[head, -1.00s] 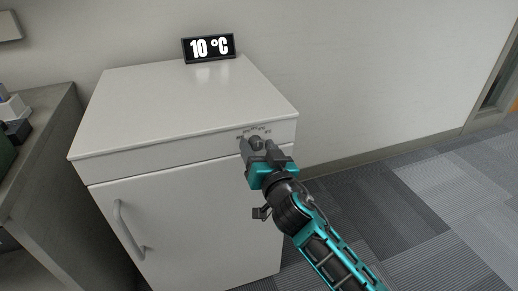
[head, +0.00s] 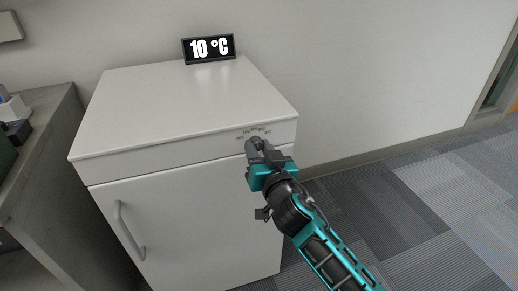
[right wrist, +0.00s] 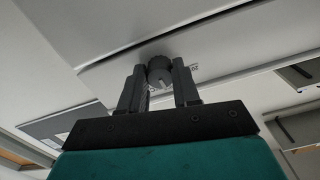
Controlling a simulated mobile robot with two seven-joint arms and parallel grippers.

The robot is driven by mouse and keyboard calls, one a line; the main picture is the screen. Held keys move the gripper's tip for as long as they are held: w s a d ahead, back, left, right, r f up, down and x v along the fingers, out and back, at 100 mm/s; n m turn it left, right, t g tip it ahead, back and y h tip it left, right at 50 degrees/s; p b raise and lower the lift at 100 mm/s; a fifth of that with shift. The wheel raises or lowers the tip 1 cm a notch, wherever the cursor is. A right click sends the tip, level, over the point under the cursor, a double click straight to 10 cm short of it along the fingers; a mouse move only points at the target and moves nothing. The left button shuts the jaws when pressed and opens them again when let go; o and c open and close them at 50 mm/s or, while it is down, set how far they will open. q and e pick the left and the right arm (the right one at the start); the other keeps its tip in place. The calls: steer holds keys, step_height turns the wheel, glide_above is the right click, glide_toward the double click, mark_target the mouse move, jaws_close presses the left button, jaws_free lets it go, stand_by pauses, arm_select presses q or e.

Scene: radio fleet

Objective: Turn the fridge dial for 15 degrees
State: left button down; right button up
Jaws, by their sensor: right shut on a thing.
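The white fridge (head: 185,215) stands against the wall, with printed marks on its upper front panel near the right corner. The dark round fridge dial (right wrist: 159,70) shows in the right wrist view between my two fingers, with a pale pointer line on its face. My right gripper (head: 257,147) is at the dial below the printed marks and covers most of it in the head view. In the right wrist view, my right gripper (right wrist: 159,80) is shut on the dial. My left gripper is out of view.
The fridge door handle (head: 128,230) is at the lower left. A grey counter (head: 45,150) with small items stands to the left. The wall (head: 370,70) is behind, and the carpet floor (head: 420,210) at the right is clear.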

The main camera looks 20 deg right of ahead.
steer(key=n+p, duration=0.1)
steer(key=n, duration=0.2)
steer(key=shift+r, duration=0.1)
steer(key=shift+n, duration=0.9)
steer(key=o, duration=1.1)
steer(key=shift+c, duration=0.2)
steer(key=shift+s, duration=0.1)
steer(key=s, duration=1.2)
steer(key=shift+s+d+p, duration=0.25)
steer(key=shift+s+p, duration=0.1)
steer(key=shift+p, duration=0.1)
